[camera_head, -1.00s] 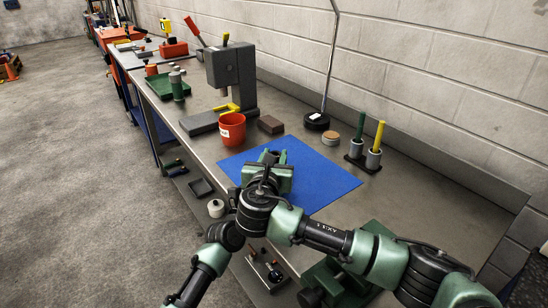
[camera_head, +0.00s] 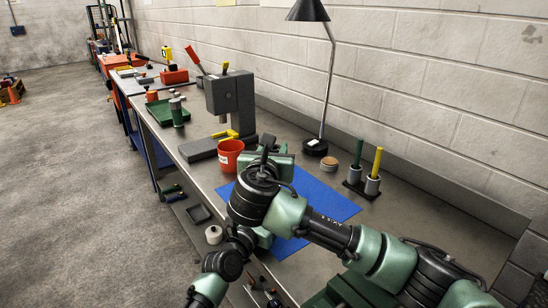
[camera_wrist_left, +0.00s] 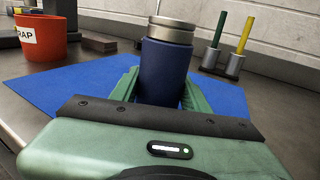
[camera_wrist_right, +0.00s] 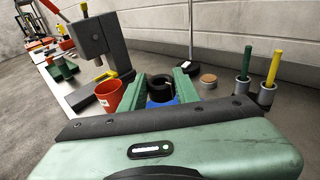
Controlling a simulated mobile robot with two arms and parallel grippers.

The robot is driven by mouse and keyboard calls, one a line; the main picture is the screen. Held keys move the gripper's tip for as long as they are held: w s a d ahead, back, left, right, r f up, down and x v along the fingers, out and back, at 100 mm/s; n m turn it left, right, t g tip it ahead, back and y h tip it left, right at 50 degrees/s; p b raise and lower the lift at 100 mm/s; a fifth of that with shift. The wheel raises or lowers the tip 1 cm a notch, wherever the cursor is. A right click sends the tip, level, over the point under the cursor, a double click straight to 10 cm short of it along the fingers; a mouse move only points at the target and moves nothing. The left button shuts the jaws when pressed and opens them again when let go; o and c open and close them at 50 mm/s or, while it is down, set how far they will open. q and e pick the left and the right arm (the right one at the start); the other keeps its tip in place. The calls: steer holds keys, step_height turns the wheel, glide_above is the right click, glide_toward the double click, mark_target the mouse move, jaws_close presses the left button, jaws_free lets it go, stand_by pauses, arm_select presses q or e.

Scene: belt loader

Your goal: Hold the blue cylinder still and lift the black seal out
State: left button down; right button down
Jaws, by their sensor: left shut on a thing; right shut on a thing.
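The blue cylinder (camera_wrist_left: 163,72) with a silver metal top (camera_wrist_left: 171,28) stands upright over the blue mat in the left wrist view. My left gripper (camera_wrist_left: 160,90) is shut on its sides; the head view mostly hides it behind my right arm. My right gripper (camera_head: 267,160) is raised over the mat in the head view. In the right wrist view (camera_wrist_right: 164,80) it is shut on the black seal (camera_wrist_right: 160,87), a dark ring between the green fingers. The seal appears clear of the cylinder; no seal shows at the silver top in the left wrist view.
The red scrap cup (camera_head: 230,155) stands at the mat's (camera_head: 325,203) back left, near the grey press (camera_head: 230,100). Behind the mat are the lamp base (camera_head: 315,148), a round tan-topped tin (camera_head: 329,164) and a holder with green and yellow sticks (camera_head: 362,187).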

arm_select(q)
steer(key=c, duration=0.6)
jaws_free()
steer(key=shift+d, duration=0.1)
steer(key=shift+c, duration=0.2)
steer(key=shift+s, duration=0.1)
